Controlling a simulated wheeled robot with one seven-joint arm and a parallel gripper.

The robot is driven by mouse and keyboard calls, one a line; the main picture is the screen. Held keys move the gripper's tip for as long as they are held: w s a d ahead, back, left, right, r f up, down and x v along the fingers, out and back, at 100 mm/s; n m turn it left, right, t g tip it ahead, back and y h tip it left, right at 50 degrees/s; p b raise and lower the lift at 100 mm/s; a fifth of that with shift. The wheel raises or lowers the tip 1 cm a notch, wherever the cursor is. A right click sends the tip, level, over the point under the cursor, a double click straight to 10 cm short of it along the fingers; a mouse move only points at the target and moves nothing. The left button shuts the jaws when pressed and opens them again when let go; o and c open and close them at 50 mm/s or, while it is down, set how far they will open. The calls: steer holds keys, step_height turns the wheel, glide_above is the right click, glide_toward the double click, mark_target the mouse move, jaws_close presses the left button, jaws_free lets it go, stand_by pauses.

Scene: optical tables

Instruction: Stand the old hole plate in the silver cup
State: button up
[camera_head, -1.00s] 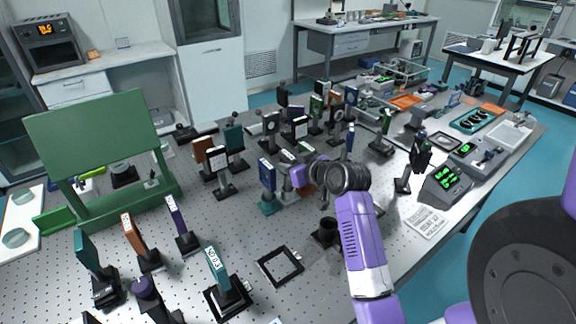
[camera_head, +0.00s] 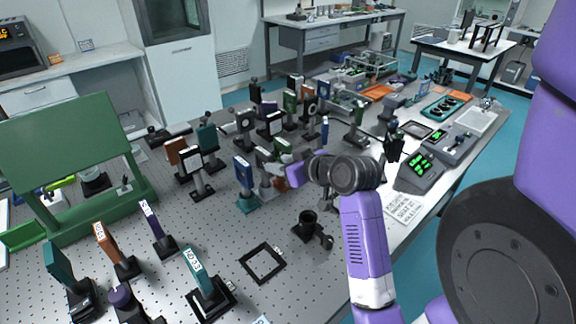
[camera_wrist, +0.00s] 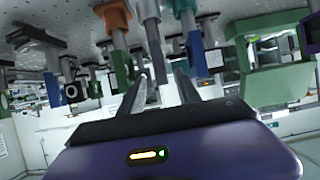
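My gripper (camera_wrist: 162,82) has its two dark fingers apart with a gap at the tips, and I see nothing held between them. In the head view my wrist hides the fingers behind the purple gripper body (camera_head: 301,172), among the standing plates. A silver cup-like holder (camera_wrist: 149,14) hangs near the top of the inverted wrist view, beyond the fingers, with a metal post in line with it. Dark plates with round holes stand on posts, one in the head view (camera_head: 244,122). I cannot tell which is the old hole plate.
A blue plate (camera_head: 243,171) on a teal base stands left of my gripper. A black holder (camera_head: 307,224) and a flat black frame (camera_head: 263,263) are nearer me. A green panel (camera_head: 72,150) stands at the left. Bare perforated table (camera_head: 215,230) lies between.

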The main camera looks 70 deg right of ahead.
steer(key=shift+n+t+y, duration=0.6)
steer(key=shift+t+y, duration=0.1)
steer(key=shift+y, duration=0.1)
steer(key=s+a+f, duration=0.1)
steer(key=a+f, duration=0.2)
steer(key=a, duration=0.4)
steer(key=s+a+f, duration=0.1)
steer(key=a+f, duration=0.2)
steer(key=a, duration=0.5)
steer(key=a+f, duration=0.3)
steer(key=a, duration=0.5)
steer(key=shift+s, duration=0.4)
steer(key=s+a, duration=0.2)
steer(key=a, duration=0.1)
steer(key=s+a+n+y, duration=0.1)
steer(key=s+a, duration=0.1)
steer(key=a, duration=0.1)
steer(key=s+a+n+t, duration=0.1)
steer(key=s+a, duration=0.1)
steer(key=a, duration=0.1)
steer(key=shift+r+y, duration=0.1)
steer(key=shift+y, duration=0.3)
steer(key=s+a+r+n+t+y, duration=0.1)
steer(key=s+a+r+n+y, duration=0.2)
steer(key=s+a, duration=0.3)
steer(key=shift+s+a+r+t, duration=0.3)
steer(key=shift+s+r, duration=0.25)
steer(key=shift+s, duration=0.15)
